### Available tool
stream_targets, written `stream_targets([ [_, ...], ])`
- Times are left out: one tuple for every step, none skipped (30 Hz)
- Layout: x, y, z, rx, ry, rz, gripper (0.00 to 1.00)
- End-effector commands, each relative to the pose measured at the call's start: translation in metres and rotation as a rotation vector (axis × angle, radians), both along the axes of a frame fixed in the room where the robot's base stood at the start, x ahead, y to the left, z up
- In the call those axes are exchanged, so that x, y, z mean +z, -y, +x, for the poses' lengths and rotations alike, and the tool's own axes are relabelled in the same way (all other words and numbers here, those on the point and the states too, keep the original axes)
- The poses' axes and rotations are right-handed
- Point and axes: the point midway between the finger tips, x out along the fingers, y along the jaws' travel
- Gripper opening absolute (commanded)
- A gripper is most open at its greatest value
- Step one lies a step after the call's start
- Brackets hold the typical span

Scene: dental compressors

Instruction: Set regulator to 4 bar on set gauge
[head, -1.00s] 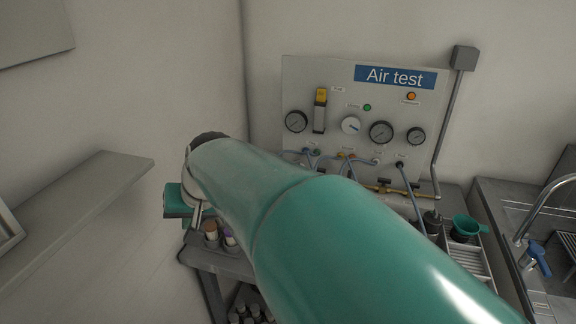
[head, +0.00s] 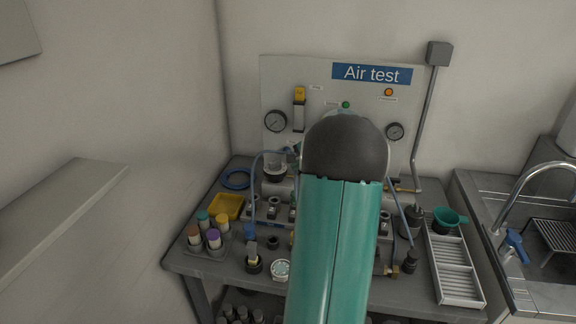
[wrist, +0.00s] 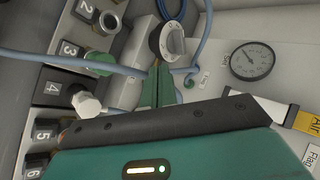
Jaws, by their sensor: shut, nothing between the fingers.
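My gripper (wrist: 163,72) shows in the wrist view with its two green fingers shut together and nothing between them. The fingertips appear just beside or below a round knob (wrist: 168,38) with a pale marked face; I cannot tell whether they touch it. A knob of similar shape (head: 275,168) stands in front of the panel in the head view. A round dial gauge (wrist: 251,61) is on the panel right of the knob in the wrist view. In the head view, one gauge (head: 275,121) is at the left and another (head: 395,131) at the right. My arm hides the middle gauges and my gripper there. The set gauge's reading is not legible.
The "Air test" panel (head: 300,72) stands behind a grey bench crowded with fittings. A blue hose (wrist: 75,62) crosses near my fingers. Numbered stations line the left of the wrist view.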

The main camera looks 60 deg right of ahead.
Motion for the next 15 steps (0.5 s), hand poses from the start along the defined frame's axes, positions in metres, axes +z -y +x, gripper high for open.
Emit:
stream_targets([
  [-0.008,0.000,0.007,0.004,-0.001,0.004,0.00],
  [-0.011,0.002,0.012,0.005,-0.001,0.004,0.00],
  [-0.016,0.003,0.017,0.005,-0.001,0.004,0.00],
  [-0.021,0.005,0.021,0.005,-0.002,0.004,0.00],
  [-0.025,0.006,0.026,0.006,-0.002,0.003,0.00],
  [-0.030,0.007,0.031,0.006,-0.002,0.003,0.00],
  [-0.034,0.009,0.035,0.006,-0.003,0.002,0.00],
  [-0.039,0.010,0.039,0.006,-0.002,0.003,0.00],
  [-0.043,0.011,0.045,0.006,-0.002,0.003,0.00],
  [-0.048,0.012,0.049,0.007,-0.002,0.003,0.00],
  [-0.052,0.014,0.054,0.006,-0.002,0.003,0.00],
  [-0.057,0.015,0.059,0.007,-0.003,0.002,0.00],
  [-0.061,0.016,0.063,0.006,-0.002,0.003,0.00],
  [-0.060,0.018,0.069,0.008,-0.001,0.000,0.00],
  [-0.059,0.020,0.076,0.008,-0.001,-0.002,0.00],
])
